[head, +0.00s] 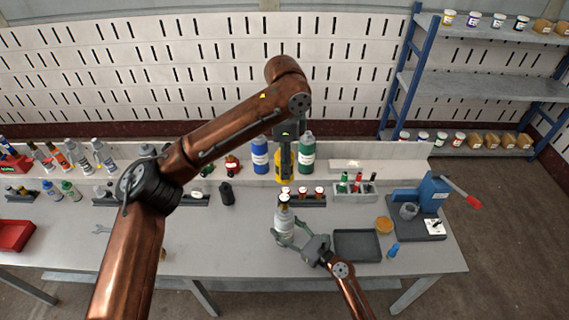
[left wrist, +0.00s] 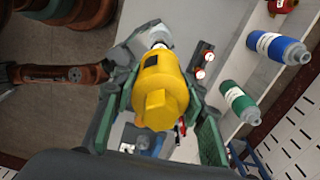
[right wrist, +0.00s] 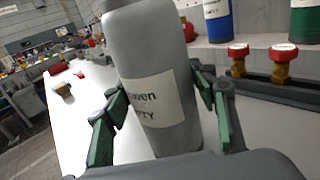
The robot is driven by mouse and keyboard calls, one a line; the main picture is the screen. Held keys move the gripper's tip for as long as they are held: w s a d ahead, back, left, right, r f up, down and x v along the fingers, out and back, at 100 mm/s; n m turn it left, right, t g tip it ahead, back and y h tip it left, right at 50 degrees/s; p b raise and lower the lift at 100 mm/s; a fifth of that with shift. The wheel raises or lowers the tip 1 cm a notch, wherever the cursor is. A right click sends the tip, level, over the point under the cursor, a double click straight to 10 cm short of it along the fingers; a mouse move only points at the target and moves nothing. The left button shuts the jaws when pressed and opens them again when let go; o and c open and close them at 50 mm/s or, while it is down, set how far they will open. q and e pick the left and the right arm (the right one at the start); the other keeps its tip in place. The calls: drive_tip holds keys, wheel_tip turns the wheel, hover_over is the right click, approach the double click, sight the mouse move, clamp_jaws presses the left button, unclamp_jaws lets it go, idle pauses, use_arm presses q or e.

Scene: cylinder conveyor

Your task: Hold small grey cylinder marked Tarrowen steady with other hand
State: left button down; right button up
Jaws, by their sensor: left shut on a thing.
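The small grey cylinder (head: 284,222) stands upright near the middle of the bench. In the right wrist view (right wrist: 155,75) its white label shows only part of its lettering, ending in "wen". My right gripper (right wrist: 158,120) has one finger on each side of it. Gaps show between the fingers and the cylinder's sides, so it is open around it. In the head view my right gripper (head: 293,236) reaches in from the lower right. My left gripper (head: 285,165) is shut on a yellow tool (left wrist: 160,92), held upright right above the cylinder; whether they touch is unclear.
Behind stand a blue cylinder (head: 260,157) and a green cylinder (head: 307,152). Small red-capped fittings (head: 318,192) sit in a rack close behind the grey cylinder. A dark tray (head: 357,246) and a blue press (head: 433,192) are to the right. The bench left of the cylinder is mostly clear.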

drive_tip(key=o, duration=0.4)
drive_tip(key=v, duration=1)
drive_tip(key=shift+s+d, duration=0.2)
drive_tip(key=shift+d, duration=0.15)
drive_tip(key=shift+s+d+r, duration=0.1)
drive_tip(key=shift+s+d, duration=0.3)
drive_tip(key=shift+d, duration=0.05)
use_arm(q)
wheel_tip(320, 180, up, 5)
drive_tip(key=p, duration=0.7)
use_arm(e)
wheel_tip(320, 180, up, 8)
